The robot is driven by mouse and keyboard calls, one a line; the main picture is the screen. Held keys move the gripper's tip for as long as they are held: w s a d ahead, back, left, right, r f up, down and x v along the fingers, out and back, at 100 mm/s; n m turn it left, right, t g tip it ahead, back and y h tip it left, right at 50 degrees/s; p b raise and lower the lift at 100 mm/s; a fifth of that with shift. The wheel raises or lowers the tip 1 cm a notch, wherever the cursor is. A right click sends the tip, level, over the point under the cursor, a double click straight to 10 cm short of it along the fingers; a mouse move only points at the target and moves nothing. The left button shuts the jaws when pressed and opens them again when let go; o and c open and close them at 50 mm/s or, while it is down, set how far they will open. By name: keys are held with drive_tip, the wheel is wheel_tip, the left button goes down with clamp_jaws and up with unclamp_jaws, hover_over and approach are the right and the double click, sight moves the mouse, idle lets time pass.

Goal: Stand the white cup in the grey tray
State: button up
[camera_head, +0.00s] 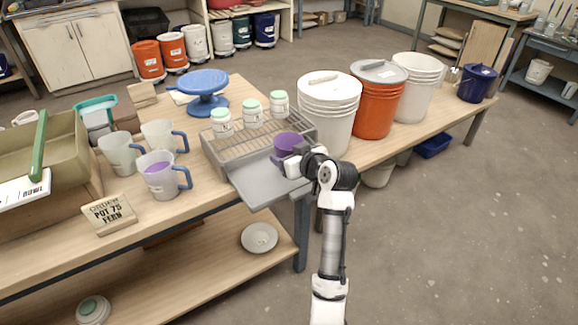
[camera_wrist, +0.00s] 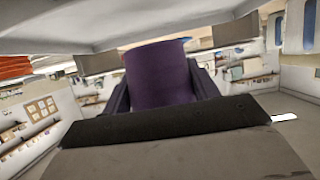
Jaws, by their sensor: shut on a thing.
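My gripper (camera_head: 290,158) is shut on a purple cup (camera_head: 287,143), which looks upright over the grey tray (camera_head: 262,182). I cannot tell whether the cup touches the tray. In the wrist view the purple cup (camera_wrist: 158,75) fills the space between the two dark fingers, its lower part hidden by my gripper. The tray is a metal one at the table's front edge, with a wire rack in its back part and a bare flat front part. The cup in my gripper is not white; I see no plain white cup.
Several white jars with green lids (camera_head: 251,113) stand at the rack's back. Pale jugs with blue handles (camera_head: 160,174) and a wooden sign (camera_head: 109,214) are left. A white bucket (camera_head: 328,115) and an orange bucket (camera_head: 378,100) stand close on the right. A blue turntable (camera_head: 204,84) is behind.

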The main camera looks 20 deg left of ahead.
drive_tip(key=shift+f+p, duration=0.3)
drive_tip(key=shift+f, duration=1.85)
drive_tip(key=shift+f, duration=0.15)
drive_tip(key=o, duration=1.2)
drive_tip(key=shift+c, duration=0.2)
drive_tip(key=shift+r, duration=0.2)
drive_tip(key=shift+s+d, duration=0.2)
drive_tip(key=shift+d, duration=0.1)
drive_tip(key=b+v, duration=0.2)
drive_tip(key=v, duration=0.9)
drive_tip(key=shift+r, duration=0.25)
